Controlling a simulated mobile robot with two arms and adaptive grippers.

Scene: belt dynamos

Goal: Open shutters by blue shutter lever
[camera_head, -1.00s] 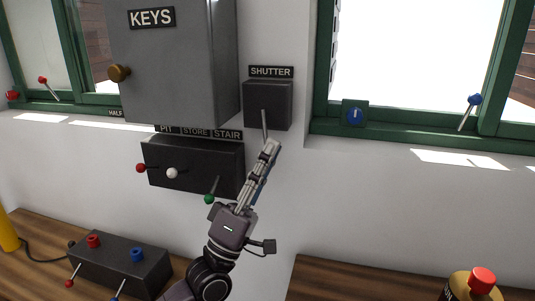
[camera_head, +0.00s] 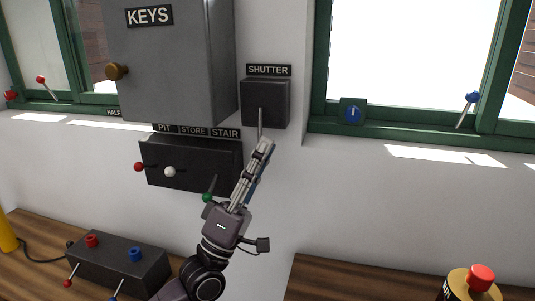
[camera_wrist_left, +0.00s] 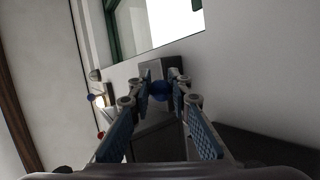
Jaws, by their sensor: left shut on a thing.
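The shutter box (camera_head: 265,103) is a dark box on the wall under a SHUTTER label (camera_head: 268,70). Its metal lever (camera_head: 260,122) hangs down from it into my left gripper (camera_head: 267,143). In the left wrist view the lever's blue ball knob (camera_wrist_left: 161,90) sits between the fingertips of my left gripper (camera_wrist_left: 162,88), which is shut on it. In the head view the fingers hide the knob. My right gripper is in neither view.
A grey KEYS cabinet (camera_head: 175,65) stands out from the wall at left. Below it is a switch box (camera_head: 195,178) with red, white and green-knobbed levers; the green knob (camera_head: 207,197) is close to my left gripper. A control box (camera_head: 115,262) and a red button (camera_head: 481,277) are on the desks.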

